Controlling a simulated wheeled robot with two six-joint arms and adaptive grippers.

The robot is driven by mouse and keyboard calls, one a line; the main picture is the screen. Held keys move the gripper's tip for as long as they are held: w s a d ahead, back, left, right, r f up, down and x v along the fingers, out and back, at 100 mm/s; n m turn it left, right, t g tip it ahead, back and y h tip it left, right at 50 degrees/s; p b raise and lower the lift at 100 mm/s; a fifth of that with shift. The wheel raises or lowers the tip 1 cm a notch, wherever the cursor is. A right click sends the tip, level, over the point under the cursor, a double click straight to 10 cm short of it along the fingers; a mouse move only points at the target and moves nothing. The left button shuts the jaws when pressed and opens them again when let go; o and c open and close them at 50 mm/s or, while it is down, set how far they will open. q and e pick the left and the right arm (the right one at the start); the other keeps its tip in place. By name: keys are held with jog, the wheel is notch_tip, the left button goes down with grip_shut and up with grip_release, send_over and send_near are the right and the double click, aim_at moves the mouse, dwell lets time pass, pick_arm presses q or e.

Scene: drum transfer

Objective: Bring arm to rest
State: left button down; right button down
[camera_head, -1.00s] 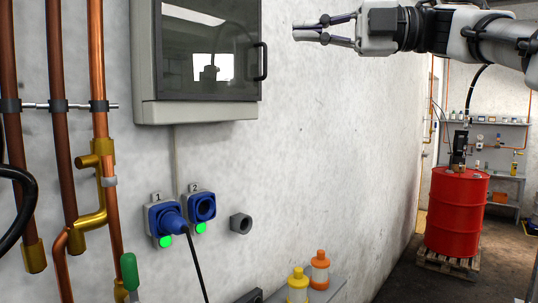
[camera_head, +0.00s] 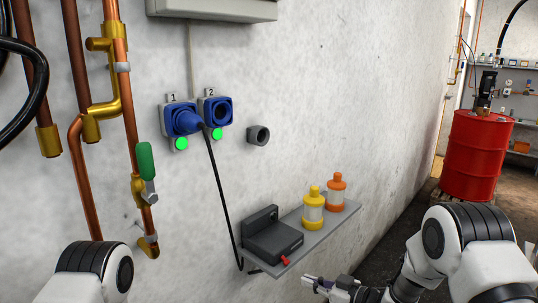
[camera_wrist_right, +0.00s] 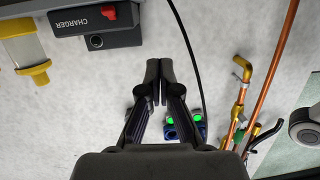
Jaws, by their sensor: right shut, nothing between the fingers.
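My right arm (camera_head: 450,250) comes in from the lower right in the head view. Its gripper (camera_head: 312,285) is low in the picture, below and right of the small shelf, apart from it and empty. In the right wrist view the two dark fingers of the right gripper (camera_wrist_right: 158,75) meet at the tips with nothing between them. A white joint of my left arm (camera_head: 100,272) shows at the lower left of the head view. The left gripper is out of the picture.
A grey shelf (camera_head: 323,228) on the wall carries a charger (camera_head: 272,240), a yellow bottle (camera_head: 313,210) and an orange bottle (camera_head: 336,192). A blue plug (camera_head: 183,122) sits in socket 1. Copper pipes (camera_head: 128,110) run at left. A red drum (camera_head: 475,155) stands at back right.

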jog(key=s+d+f+m+g+h+b, duration=0.1)
jog(key=s+d+f+m+g+h, duration=0.2)
jog(key=s+f, duration=0.75)
jog(key=s+d+f+m+g+h+b, duration=0.1)
jog(key=s+d+f+m+h, duration=0.35)
jog(key=s+f, duration=0.65)
jog(key=s+d+f+m+g+h, duration=0.1)
jog(key=s+d+g+h, duration=0.1)
jog(key=s, duration=0.8)
jog(key=s+d+f+m+g+h, duration=0.1)
jog(key=s+d+g, duration=0.3)
jog(key=s, duration=0.6)
jog(key=shift+d+f+m+h, duration=0.2)
jog(key=shift+d+m+h, duration=0.3)
jog(key=shift+h, duration=0.35)
